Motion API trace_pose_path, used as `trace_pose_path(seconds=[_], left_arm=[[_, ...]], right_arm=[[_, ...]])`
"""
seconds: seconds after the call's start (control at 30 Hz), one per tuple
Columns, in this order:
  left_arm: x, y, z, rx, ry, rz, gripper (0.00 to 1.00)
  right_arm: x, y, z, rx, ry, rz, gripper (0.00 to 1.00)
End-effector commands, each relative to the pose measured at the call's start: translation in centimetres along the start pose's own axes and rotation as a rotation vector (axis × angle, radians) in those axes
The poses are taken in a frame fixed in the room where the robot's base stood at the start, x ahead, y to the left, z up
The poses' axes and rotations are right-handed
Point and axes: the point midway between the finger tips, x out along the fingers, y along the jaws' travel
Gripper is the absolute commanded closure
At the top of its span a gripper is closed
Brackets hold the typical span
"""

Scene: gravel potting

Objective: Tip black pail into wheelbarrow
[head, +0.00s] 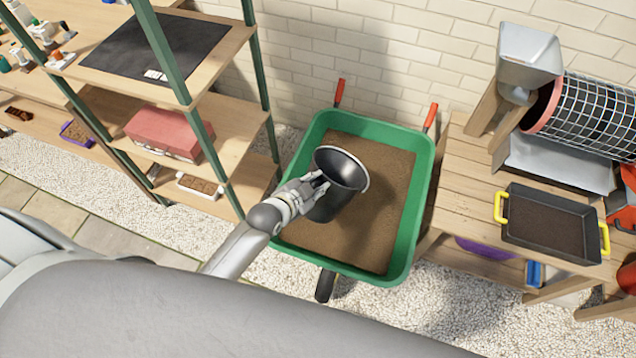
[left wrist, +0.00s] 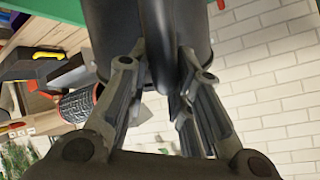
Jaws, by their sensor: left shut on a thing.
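The black pail (head: 333,190) is held over the green wheelbarrow (head: 414,190), tilted slightly with its open mouth up and toward the right. Its inside looks dark and I cannot tell what it holds. The wheelbarrow's tray contains brown soil or gravel. My left gripper (head: 312,187) is shut on the pail at its left side. In the left wrist view the fingers (left wrist: 163,95) close around a dark vertical part of the pail (left wrist: 107,30), which looks like its handle. My right gripper is not in view.
A shelf unit (head: 232,125) with a red toolbox (head: 165,133) stands left of the wheelbarrow. A wooden bench (head: 470,200) at right carries a black tray with yellow handles (head: 550,222) and a mesh drum sieve (head: 590,115). A brick wall is behind.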

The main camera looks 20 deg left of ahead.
Motion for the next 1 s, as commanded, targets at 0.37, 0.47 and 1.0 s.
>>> trace_pose_path(seconds=[0.37,0.47,1.0], left_arm=[[0.2,1.2,2.5,-0.023,0.144,-0.067,1.00],[0.2,1.4,3.1,-0.029,0.179,-0.083,1.00],[0.0,2.6,5.8,-0.062,0.360,-0.167,1.00]], right_arm=[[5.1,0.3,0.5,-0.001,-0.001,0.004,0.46],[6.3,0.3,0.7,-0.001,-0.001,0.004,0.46],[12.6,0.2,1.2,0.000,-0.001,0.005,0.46]])
